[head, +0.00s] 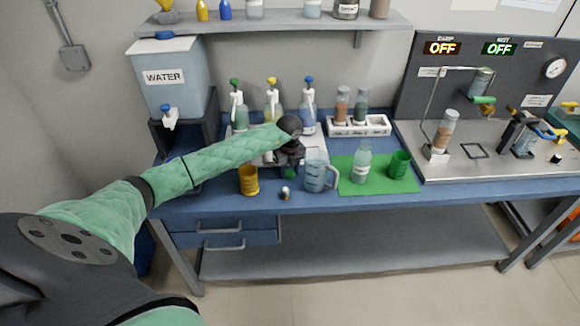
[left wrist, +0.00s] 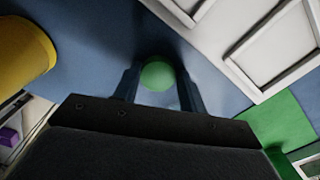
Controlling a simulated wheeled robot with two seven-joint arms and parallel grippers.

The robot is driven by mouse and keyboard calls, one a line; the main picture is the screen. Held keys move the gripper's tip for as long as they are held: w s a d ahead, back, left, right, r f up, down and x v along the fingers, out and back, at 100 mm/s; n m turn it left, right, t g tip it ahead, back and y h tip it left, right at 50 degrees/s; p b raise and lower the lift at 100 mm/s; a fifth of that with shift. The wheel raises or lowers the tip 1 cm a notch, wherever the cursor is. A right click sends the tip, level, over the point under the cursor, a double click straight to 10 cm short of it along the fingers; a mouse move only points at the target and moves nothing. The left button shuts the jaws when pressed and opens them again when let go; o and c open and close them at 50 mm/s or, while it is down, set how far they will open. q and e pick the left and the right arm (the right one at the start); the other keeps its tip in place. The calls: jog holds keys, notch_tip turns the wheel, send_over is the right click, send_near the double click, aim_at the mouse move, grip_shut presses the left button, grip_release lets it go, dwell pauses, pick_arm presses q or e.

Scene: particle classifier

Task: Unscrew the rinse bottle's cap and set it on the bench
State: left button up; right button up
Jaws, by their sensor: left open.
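My left gripper (head: 290,167) points down just above the blue bench, left of the clear measuring jug (head: 319,177). Its fingers are open. A round green cap (left wrist: 158,75) is between the two fingers in the left wrist view, over the blue bench top. The green cap also shows under the gripper in the head view (head: 290,173). I cannot tell whether the fingers touch it. A clear bottle with a narrow top (head: 361,163) stands upright on the green mat, apart from the gripper. My right gripper is out of view.
A yellow cup (head: 248,181) stands left of the gripper, and a small dark and pale object (head: 286,193) lies at the front edge. The green mat (head: 350,187) holds a green cup (head: 399,164). A white rack (head: 358,127) and pump bottles stand behind.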

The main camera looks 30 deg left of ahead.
aim_at(289, 173)
pick_arm(q)
jog(key=shift+s+f, duration=0.5)
jog(key=shift+f, duration=0.2)
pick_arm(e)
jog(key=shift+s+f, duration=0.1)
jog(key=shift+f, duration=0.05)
pick_arm(q)
jog(key=shift+r, duration=0.1)
jog(key=shift+w+r+p, duration=0.1)
jog(key=shift+r+p, duration=0.15)
jog(key=shift+p, duration=0.25)
jog(key=shift+a+r, duration=0.1)
jog(key=shift+r, duration=0.35)
jog(key=shift+w+r+b, duration=0.15)
jog(key=shift+r+b, duration=0.4)
jog(key=shift+r, duration=0.35)
jog(key=shift+r+b, duration=0.35)
jog(key=shift+r, duration=0.55)
notch_tip(289, 173, up, 8)
jog(key=b, duration=0.3)
jog(key=shift+r, duration=0.25)
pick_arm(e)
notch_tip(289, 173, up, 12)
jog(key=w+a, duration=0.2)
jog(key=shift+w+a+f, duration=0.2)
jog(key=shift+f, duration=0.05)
